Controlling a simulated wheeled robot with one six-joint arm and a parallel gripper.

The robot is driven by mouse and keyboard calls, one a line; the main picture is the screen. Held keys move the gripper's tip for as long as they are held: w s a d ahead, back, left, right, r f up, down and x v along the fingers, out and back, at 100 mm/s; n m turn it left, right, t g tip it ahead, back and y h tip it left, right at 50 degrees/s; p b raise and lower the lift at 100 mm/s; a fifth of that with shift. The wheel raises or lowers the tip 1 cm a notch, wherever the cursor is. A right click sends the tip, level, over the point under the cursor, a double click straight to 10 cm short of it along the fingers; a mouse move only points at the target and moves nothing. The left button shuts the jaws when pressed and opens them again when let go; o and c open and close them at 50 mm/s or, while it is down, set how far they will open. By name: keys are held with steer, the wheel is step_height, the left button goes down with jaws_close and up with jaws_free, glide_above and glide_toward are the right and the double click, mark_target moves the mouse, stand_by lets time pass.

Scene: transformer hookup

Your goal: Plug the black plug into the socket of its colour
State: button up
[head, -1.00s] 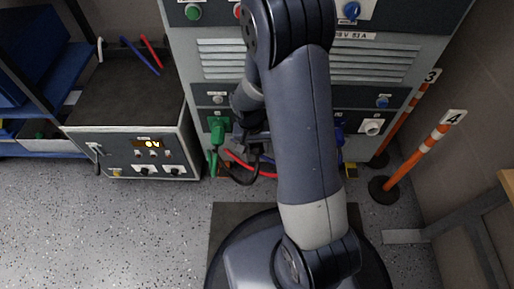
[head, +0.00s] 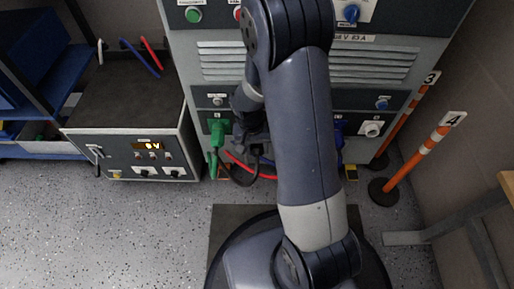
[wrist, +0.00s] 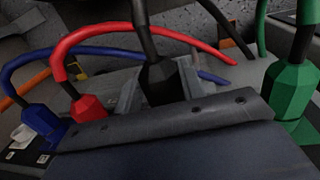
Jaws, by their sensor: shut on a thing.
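The black plug (wrist: 160,82) is held between the grey fingers of my gripper (wrist: 158,88) in the wrist view. Its black cable rises from its top. In the head view the plug (head: 256,150) shows as a small dark shape low at the cabinet front, beside my gripper (head: 254,139). My arm covers much of the lower socket row. The black socket is hidden, and I cannot tell whether the plug touches or sits in it.
A green plug (wrist: 292,88) is to the right in the wrist view; a red plug (wrist: 88,103) and a blue plug (wrist: 40,124) are to the left. Cables loop close by. A white socket (head: 371,129) is at the cabinet's right. Numbered orange posts (head: 417,151) stand right.

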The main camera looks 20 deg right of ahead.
steer(key=shift+w+d, duration=0.25)
steer(key=shift+w, duration=0.45)
steer(key=shift+w+d, duration=0.2)
steer(key=shift+w, duration=0.5)
steer(key=o, duration=1.2)
steer(key=shift+r, duration=0.1)
steer(key=shift+w+a+r+p, duration=0.1)
steer(key=shift+a+r+p, duration=0.15)
steer(key=shift+r+p, duration=1.35)
steer(key=shift+a+r+p, duration=0.2)
steer(key=shift+r+p, duration=1.15)
steer(key=shift+r, duration=0.45)
